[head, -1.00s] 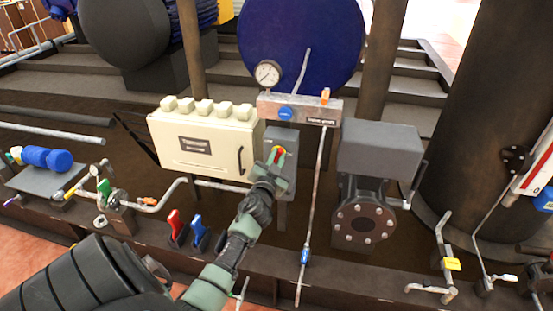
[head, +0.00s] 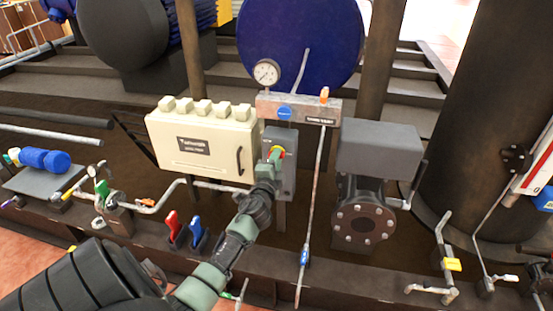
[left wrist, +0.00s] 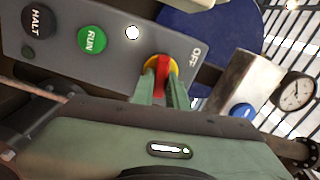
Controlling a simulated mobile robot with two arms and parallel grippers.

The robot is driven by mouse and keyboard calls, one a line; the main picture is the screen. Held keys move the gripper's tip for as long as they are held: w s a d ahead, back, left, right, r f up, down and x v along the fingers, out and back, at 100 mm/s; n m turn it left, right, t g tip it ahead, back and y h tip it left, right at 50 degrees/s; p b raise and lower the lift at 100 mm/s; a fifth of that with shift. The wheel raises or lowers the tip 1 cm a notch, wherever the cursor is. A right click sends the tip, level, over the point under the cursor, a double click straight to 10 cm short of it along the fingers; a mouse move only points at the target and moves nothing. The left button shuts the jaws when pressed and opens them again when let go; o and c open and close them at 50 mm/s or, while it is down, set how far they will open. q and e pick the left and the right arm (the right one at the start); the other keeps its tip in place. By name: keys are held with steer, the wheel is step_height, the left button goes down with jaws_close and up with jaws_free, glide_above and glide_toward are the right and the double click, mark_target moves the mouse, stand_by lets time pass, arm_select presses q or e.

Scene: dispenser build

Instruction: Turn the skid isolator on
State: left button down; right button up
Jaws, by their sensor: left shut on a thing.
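The skid isolator is a red handle (left wrist: 163,72) on a yellow round base (left wrist: 178,66), on the face of a grey control box (left wrist: 60,52). An "OFF" label (left wrist: 194,56) is printed beside it. In the head view the box (head: 287,178) stands between the cream cabinet and the grey pump-like unit. My left gripper (left wrist: 163,92) is shut on the red handle, its green fingers on either side of it. In the head view the gripper (head: 271,158) partly hides the handle. I cannot tell the handle's exact setting. My right gripper is not in view.
A green RUN button (left wrist: 92,39), a black HALT button (left wrist: 39,21) and a white lamp (left wrist: 132,32) share the box face. A cream cabinet (head: 203,150) stands left. A gauge (head: 266,72) and manifold (head: 300,108) sit above. Red (head: 172,224) and blue (head: 196,232) levers lie in front.

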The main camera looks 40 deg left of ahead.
arm_select(q)
steer(key=shift+f+m, duration=0.1)
steer(key=shift+m, duration=0.7)
steer(key=c, duration=1.4)
jaws_free()
steer(key=v, duration=0.8)
steer(key=shift+w, duration=0.1)
